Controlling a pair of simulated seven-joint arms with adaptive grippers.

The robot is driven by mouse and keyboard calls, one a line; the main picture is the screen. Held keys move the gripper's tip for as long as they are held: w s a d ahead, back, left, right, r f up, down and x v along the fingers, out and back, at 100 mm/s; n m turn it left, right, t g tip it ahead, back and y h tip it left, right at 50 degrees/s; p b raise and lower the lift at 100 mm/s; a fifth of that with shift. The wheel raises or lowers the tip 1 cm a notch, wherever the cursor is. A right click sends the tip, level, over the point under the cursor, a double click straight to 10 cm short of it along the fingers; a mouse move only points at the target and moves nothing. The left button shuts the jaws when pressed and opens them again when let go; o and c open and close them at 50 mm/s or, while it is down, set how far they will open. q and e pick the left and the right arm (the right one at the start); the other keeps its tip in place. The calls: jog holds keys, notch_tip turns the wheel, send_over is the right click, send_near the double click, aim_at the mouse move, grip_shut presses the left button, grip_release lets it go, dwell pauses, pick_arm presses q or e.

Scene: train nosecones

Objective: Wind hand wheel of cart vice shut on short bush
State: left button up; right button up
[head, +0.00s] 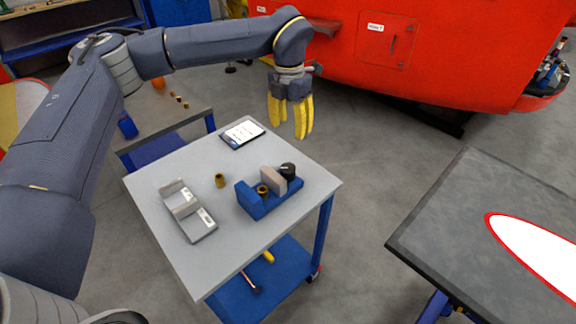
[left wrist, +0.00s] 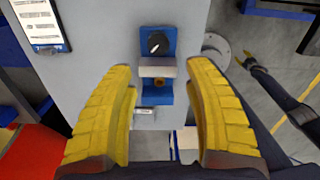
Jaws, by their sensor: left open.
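The blue cart vice (head: 262,208) stands on the grey cart top, with a blue end jaw, a grey sliding jaw (head: 273,179) and a dark hand wheel (head: 288,170). A short brass bush (head: 262,190) stands between the jaws; whether both jaws touch it I cannot tell. In the left wrist view the hand wheel (left wrist: 157,42) is beyond the grey jaw (left wrist: 157,68) and the bush (left wrist: 159,83). My left gripper (head: 291,118) is open and empty, fingers down, above and behind the vice. In the left wrist view, a dark arm with yellow tips (left wrist: 246,62), probably my right gripper, is small.
A second brass bush (head: 220,180) stands left of the vice. A red nosecone (head: 400,50) stands behind. A dark table (head: 490,235) is at right.

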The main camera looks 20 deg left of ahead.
aim_at(288, 168)
pick_arm(q)
jog(key=f+n, duration=0.1)
jog(key=f, duration=1)
jog(key=f+n, duration=0.1)
jog(key=f, duration=0.5)
jog(key=shift+s+a+n, duration=0.25)
jog(key=shift+s+n, duration=0.05)
jog(key=shift+o, duration=0.2)
jog(key=c, duration=1.1)
